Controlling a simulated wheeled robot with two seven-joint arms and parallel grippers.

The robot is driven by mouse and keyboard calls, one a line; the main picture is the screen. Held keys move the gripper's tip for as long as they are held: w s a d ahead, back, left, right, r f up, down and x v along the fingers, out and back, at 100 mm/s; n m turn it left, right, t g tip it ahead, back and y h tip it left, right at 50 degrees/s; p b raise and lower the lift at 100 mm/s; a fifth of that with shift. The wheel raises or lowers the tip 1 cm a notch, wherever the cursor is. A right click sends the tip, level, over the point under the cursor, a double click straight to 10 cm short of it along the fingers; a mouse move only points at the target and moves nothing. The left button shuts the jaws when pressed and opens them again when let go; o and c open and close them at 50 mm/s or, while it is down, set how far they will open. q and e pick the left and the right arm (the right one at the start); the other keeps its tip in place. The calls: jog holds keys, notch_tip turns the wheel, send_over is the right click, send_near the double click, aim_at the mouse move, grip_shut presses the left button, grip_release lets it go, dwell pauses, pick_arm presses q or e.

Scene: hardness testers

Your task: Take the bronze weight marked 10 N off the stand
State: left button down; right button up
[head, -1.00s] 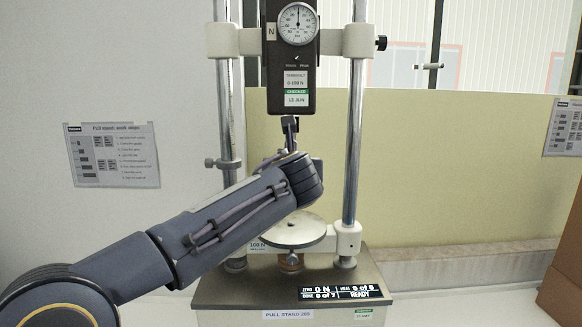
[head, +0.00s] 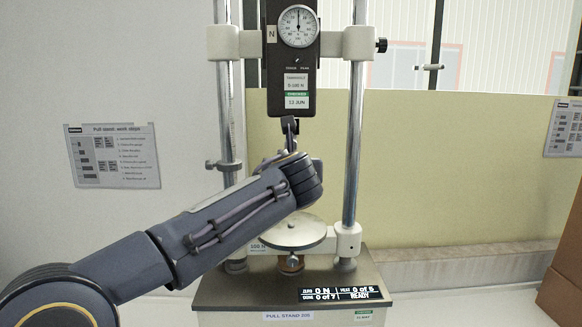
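The pull stand (head: 230,288) stands in the middle, with a dark force gauge (head: 291,75) between two posts. A dark hook (head: 289,130) hangs below the gauge. My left arm comes in from the left, and its wrist covers the space between the hook and the round plate (head: 296,233). No weight marked 10 N can be made out. A small bronze-coloured part (head: 291,264) shows under the plate; I cannot tell what it is. My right gripper is not in view.
The stand's display (head: 341,294) reads 0 N and READY. A label reading 100 N (head: 258,247) is partly covered by my arm. A brown box (head: 562,265) stands at the right edge. The bench between stand and box is clear.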

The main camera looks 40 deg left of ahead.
pick_arm(q)
jog(key=shift+s+d+r, duration=0.1)
jog(key=shift+s+d, duration=0.15)
jog(key=shift+d, duration=0.05)
dwell(0.5)
jog(key=shift+f+v, duration=0.2)
jog(key=shift+v, duration=0.85)
jog(key=shift+f+v, duration=0.2)
jog(key=shift+v, duration=0.9)
dwell(2.0)
jog(key=shift+f+v, duration=0.15)
jog(key=shift+v, duration=0.8)
jog(key=shift+f+v, duration=0.2)
jog(key=shift+v, duration=0.7)
jog(key=shift+f+v, duration=0.15)
jog(key=shift+v, duration=0.8)
jog(key=shift+s+d, duration=0.1)
